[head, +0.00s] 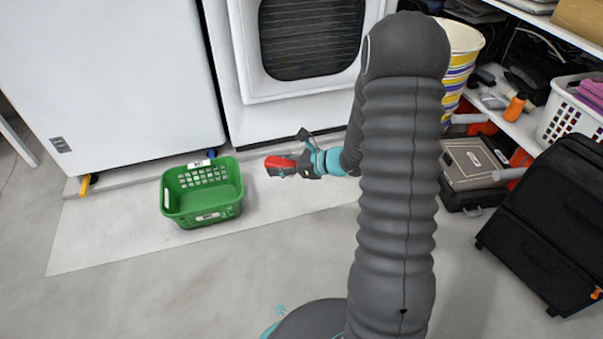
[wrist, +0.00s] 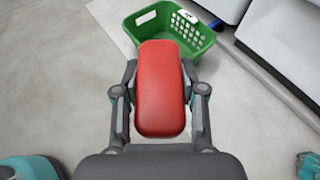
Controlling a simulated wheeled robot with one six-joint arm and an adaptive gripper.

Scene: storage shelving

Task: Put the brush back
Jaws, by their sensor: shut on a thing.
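My gripper (head: 304,166) is shut on a red block-like thing, the brush (wrist: 162,88), which shows as a rounded red top between the two fingers in the wrist view. In the head view the red brush (head: 281,163) sticks out to the left of the gripper. Its bristles are not visible. The brush is held in the air, to the right of a green basket (head: 203,216). In the wrist view the green basket (wrist: 207,40) lies beyond the brush. The basket's visible inside looks empty.
A white cabinet (head: 110,80) and a white machine with a dark window (head: 310,38) stand behind the basket. Shelving (head: 525,128) with a striped bucket (head: 460,50) and an orange bottle (head: 515,106) is at the right. A black suitcase (head: 550,225) stands there. The left floor is clear.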

